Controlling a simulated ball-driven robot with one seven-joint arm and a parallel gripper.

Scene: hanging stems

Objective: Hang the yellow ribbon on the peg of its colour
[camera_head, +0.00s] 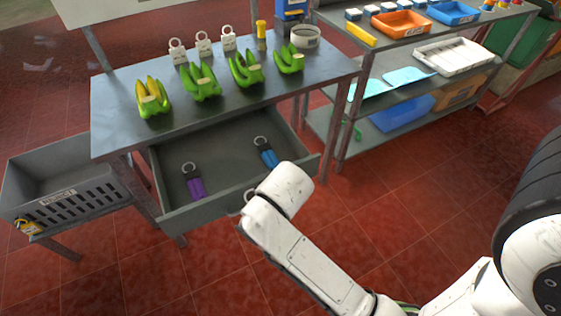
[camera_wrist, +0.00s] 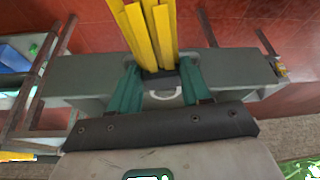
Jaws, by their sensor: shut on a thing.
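The yellow ribbon (camera_wrist: 150,30) shows in the wrist view as several long yellow strips joined at a dark band, with a pale ring at the near end. My gripper (camera_wrist: 160,82) has its teal fingers shut on the ribbon's band end. In the head view the gripper and the held ribbon are hidden behind my white arm. A purple ribbon (camera_head: 194,184) and a blue ribbon (camera_head: 265,152), each with a metal ring, lie in the open grey drawer (camera_head: 185,218). I cannot make out a yellow peg in either view.
Green banana bunches (camera_head: 202,80) and white padlock-like items (camera_head: 203,44) stand on the dark table (camera_head: 115,115). A grey crate (camera_head: 65,200) stands at left, with a small yellow-and-black item (camera_head: 28,227) on it. A shelf rack (camera_head: 345,120) stands at right; red floor is open in front.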

